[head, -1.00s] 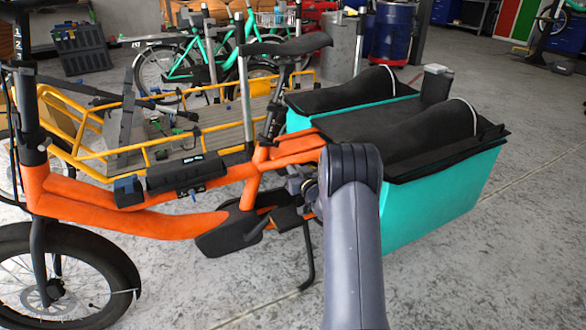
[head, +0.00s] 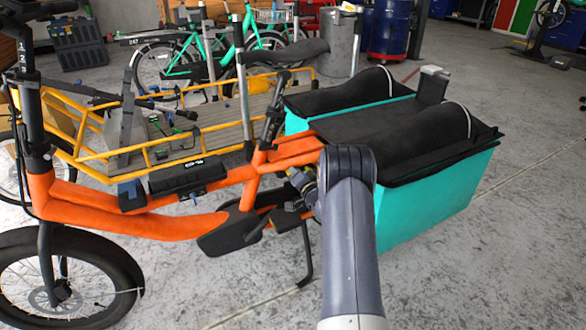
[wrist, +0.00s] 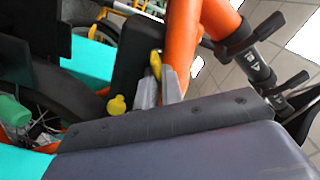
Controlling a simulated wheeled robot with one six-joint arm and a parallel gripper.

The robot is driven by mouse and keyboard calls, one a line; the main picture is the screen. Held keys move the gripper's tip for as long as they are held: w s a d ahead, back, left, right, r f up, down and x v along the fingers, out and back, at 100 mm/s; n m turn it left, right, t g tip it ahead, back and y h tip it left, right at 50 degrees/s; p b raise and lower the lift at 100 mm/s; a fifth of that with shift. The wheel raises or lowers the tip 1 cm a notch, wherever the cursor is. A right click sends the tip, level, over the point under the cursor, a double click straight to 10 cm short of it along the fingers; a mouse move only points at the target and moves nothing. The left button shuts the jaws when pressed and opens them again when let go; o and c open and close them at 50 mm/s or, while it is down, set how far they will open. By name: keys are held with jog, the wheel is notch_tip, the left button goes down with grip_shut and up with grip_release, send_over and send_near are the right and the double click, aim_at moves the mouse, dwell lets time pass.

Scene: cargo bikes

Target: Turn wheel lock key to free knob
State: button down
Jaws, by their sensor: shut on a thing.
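In the wrist view a yellow key-like piece (wrist: 155,64) shows between the two grey fingertips of my gripper (wrist: 161,82), which is shut on it. It sits against a black lock housing (wrist: 136,52) beside an orange frame tube (wrist: 184,45). A round yellow knob (wrist: 116,105) shows just left of the fingers, apart from them. In the head view my gripper (head: 300,184) is at the rear of the orange cargo bike (head: 130,218), low behind the seat post. My arm hides part of that area, and the key and knob cannot be made out there.
A turquoise cargo box (head: 440,192) with black covers stands right of my arm at the bike's rear. A yellow-framed cargo bike (head: 150,150) stands close behind. A kickstand (head: 307,255) reaches the floor below. The concrete floor at the lower right is clear.

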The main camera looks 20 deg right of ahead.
jog(key=shift+d+f+m+p, duration=0.1)
jog(key=shift+m+p, duration=0.25)
jog(key=shift+m, duration=0.9)
jog(key=shift+a+f+m+p, duration=0.15)
jog(key=shift+m+p, duration=0.2)
jog(key=shift+m, duration=0.85)
jog(key=shift+d+f+m+p, duration=0.15)
jog(key=shift+m+p, duration=0.2)
jog(key=shift+m, duration=0.9)
jog(key=c, duration=1.6)
grip_release()
jog(key=shift+o, duration=0.2)
jog(key=s+p, duration=0.2)
jog(key=s, duration=0.9)
jog(key=shift+d+p, duration=0.2)
jog(key=shift+p, duration=0.15)
